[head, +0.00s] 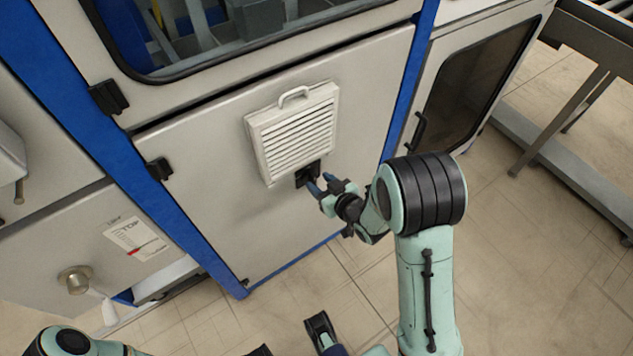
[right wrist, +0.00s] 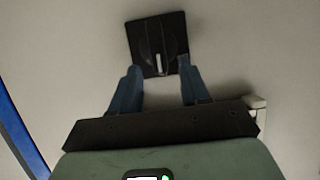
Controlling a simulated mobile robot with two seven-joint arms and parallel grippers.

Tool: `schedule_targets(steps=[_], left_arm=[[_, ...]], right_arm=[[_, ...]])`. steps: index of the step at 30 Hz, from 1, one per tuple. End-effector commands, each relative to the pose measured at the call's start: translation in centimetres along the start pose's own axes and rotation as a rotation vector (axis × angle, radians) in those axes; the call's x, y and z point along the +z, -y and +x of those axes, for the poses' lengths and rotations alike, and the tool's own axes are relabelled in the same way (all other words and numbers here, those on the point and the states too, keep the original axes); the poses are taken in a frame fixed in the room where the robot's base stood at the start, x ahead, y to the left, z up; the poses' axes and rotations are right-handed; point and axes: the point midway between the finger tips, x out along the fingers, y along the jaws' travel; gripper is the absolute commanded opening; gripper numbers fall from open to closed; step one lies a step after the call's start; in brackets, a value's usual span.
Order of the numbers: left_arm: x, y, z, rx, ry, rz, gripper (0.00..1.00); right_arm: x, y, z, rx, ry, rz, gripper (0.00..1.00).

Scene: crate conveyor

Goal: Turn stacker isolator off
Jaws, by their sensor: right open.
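The isolator (head: 304,178) is a small dark switch on the grey cabinet panel, just below a white louvred vent box. In the right wrist view it is a black square plate (right wrist: 174,25) with a round dark knob and a short white mark on the knob's near side. My right gripper (head: 321,183) is in front of the switch, with its blue fingers pointing at it. It also shows in the right wrist view (right wrist: 159,68), open and empty, its fingertips on either side of the knob's lower part. I cannot tell whether they touch it.
The white louvred vent box (head: 292,135) sticks out right above the switch. A blue cabinet post (head: 180,205) stands at left, and a labelled sign (head: 137,238) and round metal knob (head: 75,280) are farther left. A conveyor frame (head: 590,95) is at right. The tiled floor is clear.

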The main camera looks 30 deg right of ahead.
Motion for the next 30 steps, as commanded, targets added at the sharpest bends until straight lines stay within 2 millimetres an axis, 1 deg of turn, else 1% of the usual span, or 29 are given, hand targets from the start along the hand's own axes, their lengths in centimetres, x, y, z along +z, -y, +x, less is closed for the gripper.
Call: schedule_targets(steps=[1,3,6,16,17,18,20,21,30], left_arm=[[-0.1,0.1,0.3,0.001,-0.002,0.0,0.43],[-0.2,0.1,0.5,0.001,-0.005,0.001,0.43],[-0.3,0.1,0.6,0.002,-0.008,0.001,0.43],[-0.3,0.1,0.6,0.002,-0.009,0.001,0.43],[-0.3,0.1,0.6,0.002,-0.009,0.001,0.43],[-0.3,0.1,0.6,0.002,-0.009,0.001,0.43],[-0.3,0.1,0.6,0.002,-0.009,0.001,0.43],[-0.3,0.1,0.6,0.002,-0.009,0.001,0.43],[-0.3,0.1,0.6,0.002,-0.009,0.001,0.43]], right_arm=[[0.2,0.0,0.8,0.0,0.001,-0.003,0.46],[0.2,-0.1,1.5,0.001,0.001,-0.002,0.46],[0.1,0.0,2.2,0.001,0.0,-0.001,0.46],[0.0,0.0,2.5,0.001,0.001,0.001,0.46],[0.0,0.0,2.5,0.001,0.001,0.001,0.36],[0.0,0.0,2.5,0.001,0.001,0.001,0.23],[0.0,0.0,2.5,0.001,0.0,0.001,0.03],[0.0,0.0,2.5,0.001,0.0,0.001,0.0],[0.0,0.1,2.5,0.009,0.0,-0.018,0.0]])
